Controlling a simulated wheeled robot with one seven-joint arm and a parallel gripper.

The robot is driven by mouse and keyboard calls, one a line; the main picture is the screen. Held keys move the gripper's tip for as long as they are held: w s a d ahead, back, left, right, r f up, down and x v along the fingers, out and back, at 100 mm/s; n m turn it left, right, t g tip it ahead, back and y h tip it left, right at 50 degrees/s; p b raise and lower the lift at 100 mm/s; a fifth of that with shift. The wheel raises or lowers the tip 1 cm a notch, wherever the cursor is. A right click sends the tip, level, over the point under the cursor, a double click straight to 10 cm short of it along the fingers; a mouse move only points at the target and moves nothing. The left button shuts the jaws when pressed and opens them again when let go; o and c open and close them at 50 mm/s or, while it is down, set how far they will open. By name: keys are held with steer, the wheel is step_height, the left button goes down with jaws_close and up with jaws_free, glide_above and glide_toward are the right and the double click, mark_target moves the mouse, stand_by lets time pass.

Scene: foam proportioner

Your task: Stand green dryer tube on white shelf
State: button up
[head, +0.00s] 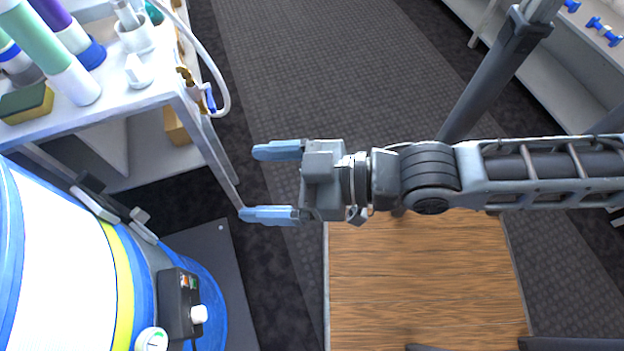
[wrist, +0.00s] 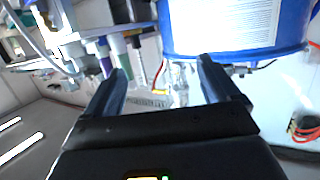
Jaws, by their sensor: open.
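The white shelf (head: 130,98) stands at the upper left in the head view. A light green tube with a white lower end (head: 42,45) is on its top and looks upright, its upper end cut off by the frame. A tube of similar green also shows in the wrist view (wrist: 120,50), beside a purple one. My gripper (head: 277,184) is in mid-air right of the shelf, its two blue fingers apart and pointing left. Nothing is between them. It is clear of the shelf and the tubes.
A purple tube with a blue base (head: 75,30), a sponge (head: 27,103) and a white cup (head: 136,36) crowd the shelf top. A hose loops off its right edge. A large blue and white drum (head: 65,260) stands below. A wooden surface (head: 425,275) lies under my arm.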

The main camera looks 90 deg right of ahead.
steer(key=s+a+r+n+y, duration=0.1)
steer(key=s+a+r, duration=0.1)
steer(key=s, duration=0.4)
steer(key=shift+g, duration=0.3)
